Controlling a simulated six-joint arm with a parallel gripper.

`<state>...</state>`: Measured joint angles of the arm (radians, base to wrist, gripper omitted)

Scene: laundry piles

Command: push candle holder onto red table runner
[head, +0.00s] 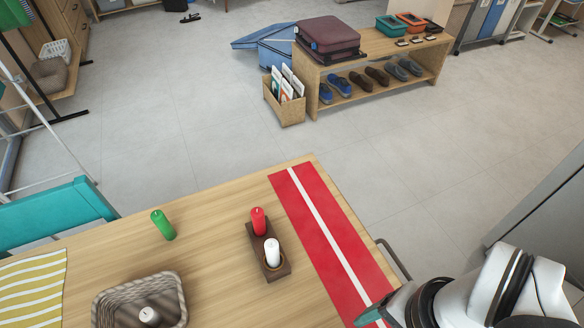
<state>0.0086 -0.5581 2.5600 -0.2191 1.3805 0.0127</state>
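A dark brown wooden candle holder (284,268) stands on the wooden table. It carries a red candle (258,221) and a white candle (272,252), both upright. The red table runner (318,230) with a white lengthwise stripe lies to the right of the holder, near the table's right edge. A strip of bare wood separates the holder from the runner. My gripper (374,313) is at the lower right, over the near end of the runner and apart from the holder. Its end is partly cut off by the frame, so its opening does not show.
A woven basket (171,278) holding a white candle is at the near left, beside a yellow striped cloth (36,287).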

